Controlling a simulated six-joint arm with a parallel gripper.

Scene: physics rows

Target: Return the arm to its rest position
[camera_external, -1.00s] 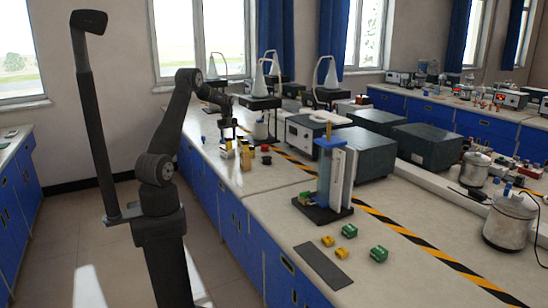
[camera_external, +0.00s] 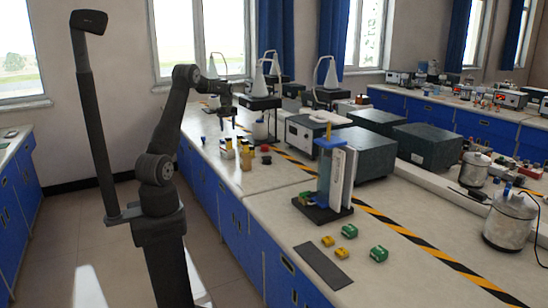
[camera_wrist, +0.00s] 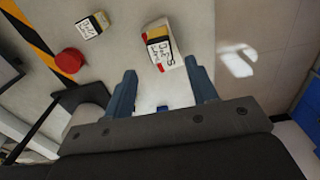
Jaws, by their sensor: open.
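My arm reaches over the far part of the left bench, with my gripper (camera_external: 229,121) above the bench top. My gripper (camera_wrist: 160,72) is open in the wrist view, its two blue-grey fingers apart with nothing held between them. A white, yellow and red labelled box (camera_wrist: 161,47) lies beyond the fingertips, apart from them. A smaller labelled box (camera_wrist: 92,26) lies to its left.
A red round object (camera_wrist: 69,61) lies near the striped tape. A blue-topped stand (camera_external: 331,175) is on the near bench, with green blocks (camera_external: 378,254) and yellow blocks (camera_external: 327,241). Dark equipment boxes (camera_external: 362,152) stand to the right. The air above my gripper looks clear.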

